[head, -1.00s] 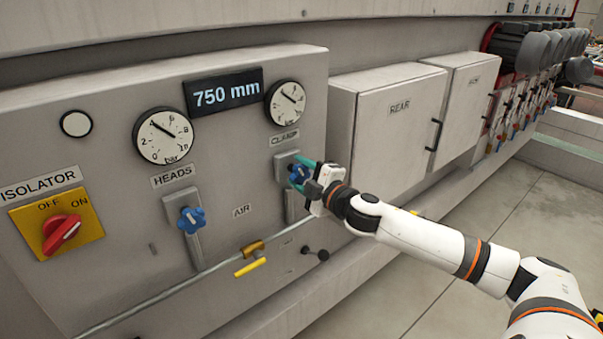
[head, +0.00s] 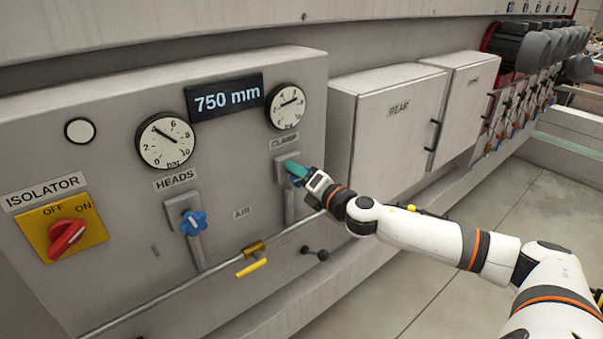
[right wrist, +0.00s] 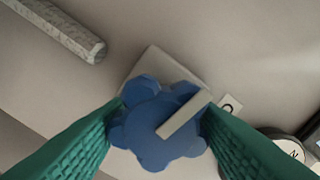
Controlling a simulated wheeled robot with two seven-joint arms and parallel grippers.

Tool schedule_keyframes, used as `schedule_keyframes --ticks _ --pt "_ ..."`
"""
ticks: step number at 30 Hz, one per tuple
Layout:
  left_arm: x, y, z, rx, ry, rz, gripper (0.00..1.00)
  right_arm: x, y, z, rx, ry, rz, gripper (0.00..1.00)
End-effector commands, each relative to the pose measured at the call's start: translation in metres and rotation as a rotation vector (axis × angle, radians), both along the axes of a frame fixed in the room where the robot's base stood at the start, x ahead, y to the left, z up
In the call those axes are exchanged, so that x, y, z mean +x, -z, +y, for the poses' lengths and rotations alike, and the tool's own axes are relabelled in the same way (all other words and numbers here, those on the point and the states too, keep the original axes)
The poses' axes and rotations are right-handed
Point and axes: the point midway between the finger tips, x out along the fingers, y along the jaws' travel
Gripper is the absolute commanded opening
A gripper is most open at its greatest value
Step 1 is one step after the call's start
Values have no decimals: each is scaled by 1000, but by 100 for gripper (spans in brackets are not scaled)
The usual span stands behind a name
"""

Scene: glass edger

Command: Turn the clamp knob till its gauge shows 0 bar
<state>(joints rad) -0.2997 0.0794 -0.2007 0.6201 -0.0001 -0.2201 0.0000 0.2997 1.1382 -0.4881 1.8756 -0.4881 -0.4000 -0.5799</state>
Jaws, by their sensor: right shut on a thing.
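The clamp knob, a blue lobed knob with a pale bar across its face (right wrist: 155,125), sits between the teal fingers of my right gripper (right wrist: 160,130) in the right wrist view. In the head view my right gripper (head: 296,172) is shut on this knob and mostly hides it, below the CLAMP label (head: 284,141). The clamp gauge (head: 286,106) is a round white dial above; its needle lies slanted, near level, and its figures are too small to read. My left gripper is not in view.
The HEADS gauge (head: 165,138) and blue heads knob (head: 193,222) are to the left. A red isolator switch (head: 66,238) is further left. A yellow-handled valve (head: 252,264) is below. The grey REAR cabinet (head: 385,140) stands just right of my gripper.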

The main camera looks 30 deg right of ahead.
Motion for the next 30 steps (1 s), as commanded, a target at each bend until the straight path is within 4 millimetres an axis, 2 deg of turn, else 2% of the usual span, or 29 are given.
schedule_keyframes --ticks 15,22,30 --pt "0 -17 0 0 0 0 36 0 0 1 -460 0 -32 26" --pt "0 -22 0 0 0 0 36 -1 1 2 -597 -2 -42 26" --pt "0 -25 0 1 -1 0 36 -1 1 2 -676 -4 -49 26"
